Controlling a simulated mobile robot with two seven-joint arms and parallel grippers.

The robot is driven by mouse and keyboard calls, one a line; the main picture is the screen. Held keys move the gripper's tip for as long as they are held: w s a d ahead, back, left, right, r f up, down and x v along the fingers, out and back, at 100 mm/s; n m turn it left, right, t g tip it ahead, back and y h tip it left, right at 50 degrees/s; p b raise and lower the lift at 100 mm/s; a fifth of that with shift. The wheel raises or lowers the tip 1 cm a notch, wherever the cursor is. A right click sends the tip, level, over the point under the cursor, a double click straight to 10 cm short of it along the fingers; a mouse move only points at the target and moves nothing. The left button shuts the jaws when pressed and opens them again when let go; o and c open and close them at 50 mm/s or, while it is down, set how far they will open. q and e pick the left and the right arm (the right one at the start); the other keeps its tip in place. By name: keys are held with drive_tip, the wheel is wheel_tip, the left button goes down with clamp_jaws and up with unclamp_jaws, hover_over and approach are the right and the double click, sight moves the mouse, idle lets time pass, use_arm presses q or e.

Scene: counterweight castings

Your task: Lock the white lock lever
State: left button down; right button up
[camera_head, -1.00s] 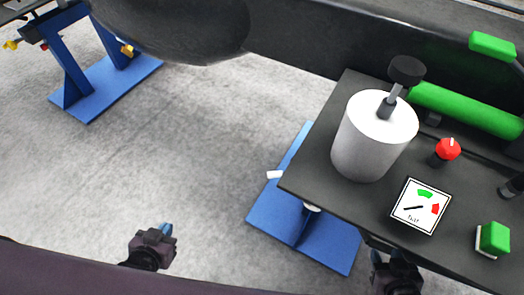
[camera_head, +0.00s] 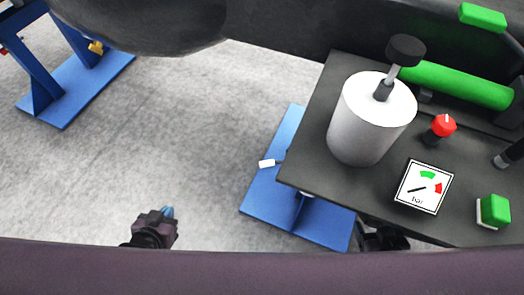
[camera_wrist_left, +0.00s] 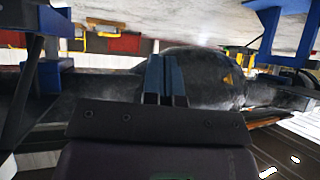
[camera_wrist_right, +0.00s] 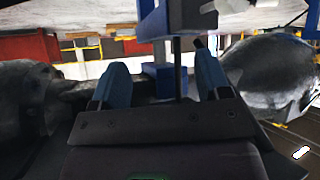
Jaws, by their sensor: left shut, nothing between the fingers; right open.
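The white lock lever (camera_head: 267,163) shows in the head view as a small white tip jutting out left of the dark panel's near-left corner, above a blue base. The rest of it is hidden under the panel. My left gripper (camera_head: 168,212) is over bare floor, well left of and below the lever. Its blue fingers are together and empty in the left wrist view (camera_wrist_left: 166,75). My right gripper is mostly hidden at the panel's lower edge, right of the lever. In the right wrist view its fingers (camera_wrist_right: 163,78) are apart with nothing gripped.
The dark panel (camera_head: 310,150) carries a white cylinder (camera_head: 360,130) with a black knob, a gauge (camera_head: 424,186), a red knob (camera_head: 443,126) and a green button (camera_head: 494,210). A blue stand (camera_head: 85,80) is at upper left. Grey floor between is clear.

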use_arm(q)
drive_tip(key=w+d+f+m+g+h+b, duration=0.2)
drive_tip(key=w+d+f+m+g+h, duration=0.15)
drive_tip(key=w+d, duration=0.5)
drive_tip(key=w+d+f+m+g+h+b, duration=0.2)
drive_tip(key=w+d+f+m+g+b, duration=0.15)
drive_tip(key=w+d, duration=0.55)
drive_tip(key=w+d+r+m+g+y+b, duration=0.1)
drive_tip(key=w+r+m+g+y+b, duration=0.1)
drive_tip(key=w+r+m+g, duration=0.5)
drive_tip(key=w+r+b, duration=0.1)
drive_tip(key=w, duration=0.5)
drive_tip(key=shift+w+d+r, duration=0.15)
drive_tip(key=shift+w+d, duration=0.15)
drive_tip(key=shift+d, duration=0.1)
use_arm(e)
wheel_tip(320, 180, down, 7)
drive_tip(key=g, duration=0.1)
drive_tip(key=shift+a+f, duration=0.2)
drive_tip(key=shift+s+f, duration=0.1)
drive_tip(key=shift+s, duration=0.05)
